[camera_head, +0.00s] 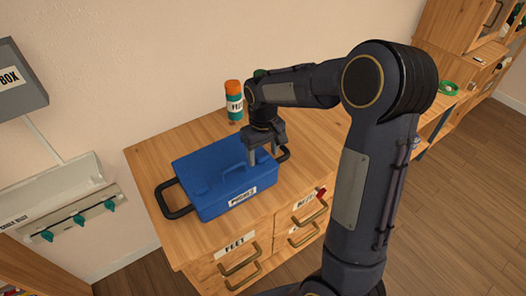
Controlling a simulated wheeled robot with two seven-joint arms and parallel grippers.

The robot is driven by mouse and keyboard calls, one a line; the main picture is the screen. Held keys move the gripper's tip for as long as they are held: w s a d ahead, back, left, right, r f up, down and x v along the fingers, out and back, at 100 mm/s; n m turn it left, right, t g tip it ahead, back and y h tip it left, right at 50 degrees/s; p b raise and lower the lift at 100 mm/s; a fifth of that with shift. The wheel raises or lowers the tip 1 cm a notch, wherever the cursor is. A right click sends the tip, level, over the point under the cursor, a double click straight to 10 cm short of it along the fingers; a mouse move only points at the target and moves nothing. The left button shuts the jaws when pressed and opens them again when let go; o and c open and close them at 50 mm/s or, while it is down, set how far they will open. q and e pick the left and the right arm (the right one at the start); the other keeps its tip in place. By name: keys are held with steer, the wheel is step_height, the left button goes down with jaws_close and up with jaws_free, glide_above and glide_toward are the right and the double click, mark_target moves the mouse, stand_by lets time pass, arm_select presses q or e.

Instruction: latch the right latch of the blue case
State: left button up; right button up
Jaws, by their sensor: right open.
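The blue case (209,186) lies on top of the wooden cabinet, its lid down, with a white label on its front side and black handles at its left and right ends. My right gripper (262,158) points down at the right end of the case, close to the right handle (284,154). Its jaws are open. The right latch is hidden or too small to make out, and I cannot tell whether the fingers touch the case. My left gripper is not in view.
An orange and teal bottle (234,101) stands behind the case. The wooden cabinet (150,157) has labelled drawers with handles in front. A wall rack (75,215) with teal knobs and a grey box (18,80) are at the left. A shelf unit (452,45) stands at the right.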

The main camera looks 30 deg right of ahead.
mark_target(264, 157)
step_height(264, 157, up, 8)
steer(key=shift+f, duration=0.15)
stand_by(0.4)
stand_by(0.3)
steer(key=shift+s+r, duration=0.2)
steer(key=shift+s, duration=0.1)
steer(key=s+a+m+t+y, duration=0.1)
steer(key=s+a+t+y, duration=0.1)
steer(key=s, duration=0.9)
steer(key=s+a+m+t+y, duration=0.1)
steer(key=s+a+t, duration=0.2)
steer(key=s, duration=0.8)
steer(key=shift+a+r+t+y, duration=0.15)
steer(key=shift+a+t+y, duration=0.2)
steer(key=shift+a, duration=0.85)
